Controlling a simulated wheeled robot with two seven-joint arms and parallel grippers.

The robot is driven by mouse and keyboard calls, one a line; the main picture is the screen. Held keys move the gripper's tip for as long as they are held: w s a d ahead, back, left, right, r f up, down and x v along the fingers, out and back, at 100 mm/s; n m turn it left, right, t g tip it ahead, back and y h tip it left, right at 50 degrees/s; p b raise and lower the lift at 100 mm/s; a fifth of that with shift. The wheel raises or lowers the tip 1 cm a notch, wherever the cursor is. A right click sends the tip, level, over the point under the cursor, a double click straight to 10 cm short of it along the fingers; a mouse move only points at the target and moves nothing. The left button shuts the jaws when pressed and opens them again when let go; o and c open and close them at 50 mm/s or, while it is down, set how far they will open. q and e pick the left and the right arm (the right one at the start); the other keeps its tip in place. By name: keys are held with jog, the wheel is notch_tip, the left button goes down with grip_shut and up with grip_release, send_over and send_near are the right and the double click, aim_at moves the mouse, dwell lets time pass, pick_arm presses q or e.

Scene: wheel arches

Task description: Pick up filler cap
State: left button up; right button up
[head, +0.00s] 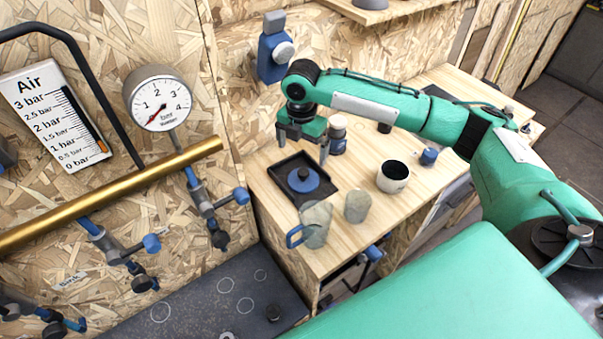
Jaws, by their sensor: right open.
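A round blue cap with a black knob on top, which looks like the filler cap (304,180), lies in a shallow black square tray (279,172) on the wooden bench. My right gripper (303,148) hangs above the tray, fingers pointing down and spread apart. It is open and empty, with a gap between its fingertips and the cap. My left gripper is not in view.
A clear jug with a blue handle (315,225) and a clear cup (357,206) stand in front of the tray. A white pot with a dark inside (392,177) is to the right. A capped jar (338,134) stands behind. Gauges and a brass pipe (120,190) are at left.

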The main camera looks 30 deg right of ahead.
aim_at(304, 171)
notch_tip(304, 171, down, 4)
jog(key=shift+f+p, duration=0.1)
jog(key=shift+p, duration=0.2)
jog(key=shift+f, duration=0.4)
jog(key=f, duration=0.1)
jog(key=f+p, duration=0.1)
jog(key=f, duration=0.1)
jog(key=f+p, duration=0.1)
jog(key=shift+s+d+f, duration=0.2)
jog(key=shift+d, duration=0.05)
jog(key=shift+f, duration=0.2)
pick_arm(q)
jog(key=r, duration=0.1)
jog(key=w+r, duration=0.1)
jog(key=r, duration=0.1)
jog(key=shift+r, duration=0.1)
pick_arm(e)
jog(key=c, duration=0.9)
